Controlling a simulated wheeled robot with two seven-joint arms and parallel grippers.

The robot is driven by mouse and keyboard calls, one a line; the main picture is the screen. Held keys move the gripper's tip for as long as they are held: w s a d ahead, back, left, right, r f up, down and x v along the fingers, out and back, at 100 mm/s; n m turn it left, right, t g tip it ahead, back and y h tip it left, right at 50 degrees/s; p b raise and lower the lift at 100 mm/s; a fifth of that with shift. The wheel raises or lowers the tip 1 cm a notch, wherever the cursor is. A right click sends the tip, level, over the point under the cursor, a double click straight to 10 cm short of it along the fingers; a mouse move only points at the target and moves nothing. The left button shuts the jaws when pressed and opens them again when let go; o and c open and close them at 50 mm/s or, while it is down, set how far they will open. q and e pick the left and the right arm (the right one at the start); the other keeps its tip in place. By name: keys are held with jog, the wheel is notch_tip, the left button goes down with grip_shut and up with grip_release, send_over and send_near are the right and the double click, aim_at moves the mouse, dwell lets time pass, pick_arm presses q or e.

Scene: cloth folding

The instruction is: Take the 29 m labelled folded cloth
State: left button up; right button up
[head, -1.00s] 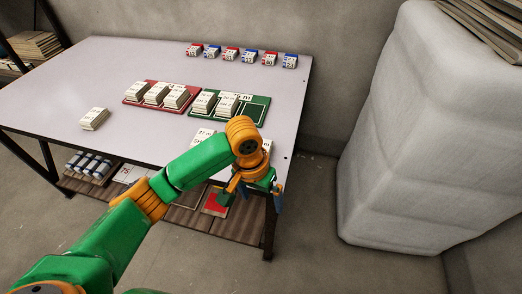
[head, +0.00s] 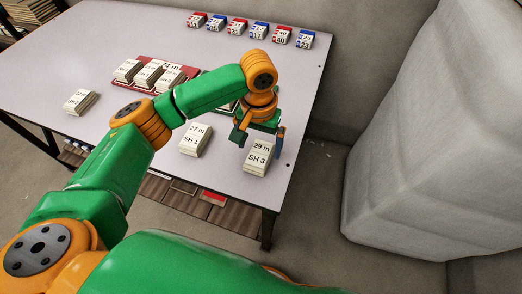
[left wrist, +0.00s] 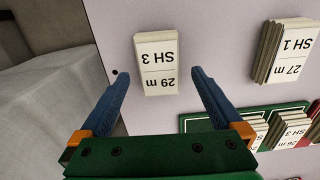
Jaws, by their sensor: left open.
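The folded cloth labelled 29 m SH 3 (head: 259,157) lies on the table near its front right corner. In the left wrist view it shows upside down (left wrist: 157,63), just beyond and between the fingertips. My left gripper (head: 260,146) is above the table, a little behind the cloth in the head view. It also shows in the left wrist view (left wrist: 160,75) with its two blue fingers wide apart and nothing between them. My right gripper is not in view.
The 27 m SH 1 cloth (head: 195,140) lies left of the 29 m one. A red tray (head: 118,83) holds several cloths; a green tray (left wrist: 190,123) is partly hidden by my arm. Small red and blue labelled blocks (head: 237,26) line the back. A large pale block (head: 420,150) stands right.

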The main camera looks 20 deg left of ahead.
aim_at(259, 153)
pick_arm(q)
jog(key=f, duration=0.3)
jog(key=shift+s, duration=0.2)
jog(key=shift+w+f, duration=0.15)
jog(key=shift+f, duration=0.1)
jog(key=c, duration=1.4)
